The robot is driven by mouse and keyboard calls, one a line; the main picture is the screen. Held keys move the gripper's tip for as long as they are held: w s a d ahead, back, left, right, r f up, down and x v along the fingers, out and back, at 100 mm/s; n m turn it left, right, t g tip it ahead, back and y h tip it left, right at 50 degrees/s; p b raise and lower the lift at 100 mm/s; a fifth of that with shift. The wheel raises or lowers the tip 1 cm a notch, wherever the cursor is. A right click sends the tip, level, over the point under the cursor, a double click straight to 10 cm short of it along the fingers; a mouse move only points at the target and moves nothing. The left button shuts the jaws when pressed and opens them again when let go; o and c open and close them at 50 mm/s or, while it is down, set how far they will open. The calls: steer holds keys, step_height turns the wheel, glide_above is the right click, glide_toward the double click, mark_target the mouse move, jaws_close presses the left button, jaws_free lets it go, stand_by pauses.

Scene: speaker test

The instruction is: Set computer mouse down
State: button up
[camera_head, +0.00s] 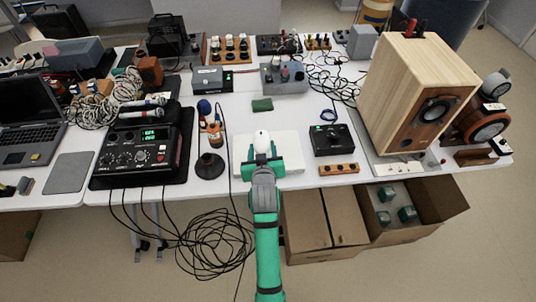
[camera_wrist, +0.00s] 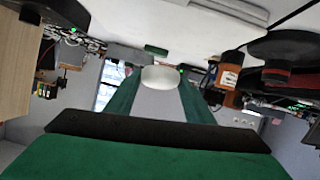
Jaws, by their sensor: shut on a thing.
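The white computer mouse (camera_head: 262,141) is between the green fingers of my gripper (camera_head: 262,157), at the front middle of the table. In the wrist view the mouse (camera_wrist: 160,77) shows as a pale oval between the two fingertips, with part of it hidden by them. My gripper is shut on it. A flat white board (camera_head: 287,145) lies on the table beneath the gripper. I cannot tell whether the mouse touches the board or is held just above it.
A black control box (camera_head: 332,141) and a wooden block (camera_head: 339,169) stand to the right. A dark round stand (camera_head: 209,166) and an orange bottle (camera_head: 214,134) are to the left. A large wooden speaker (camera_head: 405,100) stands farther right.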

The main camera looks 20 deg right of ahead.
mark_target(268, 155)
steer(key=d+f, duration=0.1)
steer(key=w+d+f, duration=0.1)
steer(key=f, duration=0.1)
steer(key=shift+w+d+f, duration=0.1)
steer(key=shift+d+f, duration=0.05)
steer(key=shift+d, duration=0.2)
steer(key=shift+a+f, duration=0.1)
steer(key=shift+f, duration=1.4)
steer(key=shift+f, duration=0.1)
steer(key=o, duration=1.1)
